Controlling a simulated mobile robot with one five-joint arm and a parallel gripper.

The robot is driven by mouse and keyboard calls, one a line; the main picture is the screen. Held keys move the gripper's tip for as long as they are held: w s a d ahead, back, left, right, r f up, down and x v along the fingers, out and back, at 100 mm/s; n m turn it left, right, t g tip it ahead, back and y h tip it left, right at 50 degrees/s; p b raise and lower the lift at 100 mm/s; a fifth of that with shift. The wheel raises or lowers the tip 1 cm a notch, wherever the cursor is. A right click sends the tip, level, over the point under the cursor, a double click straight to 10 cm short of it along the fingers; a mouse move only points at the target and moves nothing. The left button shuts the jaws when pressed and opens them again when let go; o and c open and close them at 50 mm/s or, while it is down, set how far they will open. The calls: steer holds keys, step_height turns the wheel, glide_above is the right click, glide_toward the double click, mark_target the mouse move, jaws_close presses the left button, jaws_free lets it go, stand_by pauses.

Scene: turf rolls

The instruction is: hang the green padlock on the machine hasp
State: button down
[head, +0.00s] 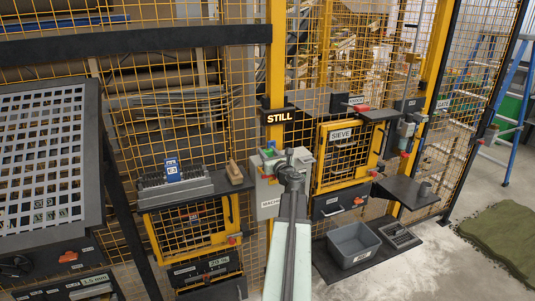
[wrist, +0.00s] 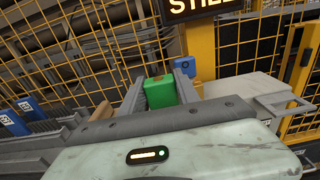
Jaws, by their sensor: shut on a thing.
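The green padlock (wrist: 161,91) sits between the two grey fingers of my gripper (wrist: 160,82) in the wrist view, and the gripper is shut on it. Its shackle is hard to make out. In the head view my gripper (head: 294,160) is in front of the grey machine box (head: 268,195), near its top. A small green patch shows just left of the gripper there; I cannot tell if it is the padlock. The machine hasp cannot be made out clearly in either view. I cannot tell whether the padlock touches anything beyond the fingers.
A blue thing (wrist: 186,66) shows just behind the fingers. A black STILL sign (head: 280,116) hangs above on a yellow post. Left is a shelf with a grey rack (head: 175,190) and a wooden block (head: 234,172). Right is the SIEVE door (head: 342,150). A grey bin (head: 353,243) stands low.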

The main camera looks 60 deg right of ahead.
steer(key=shift+f+b, duration=2.1)
steer(key=shift+f, duration=0.05)
steer(key=c, duration=0.8)
jaws_free()
steer(key=shift+r, duration=0.1)
steer(key=v, duration=0.7)
steer(key=shift+s+a, duration=0.2)
steer(key=shift+s, duration=0.15)
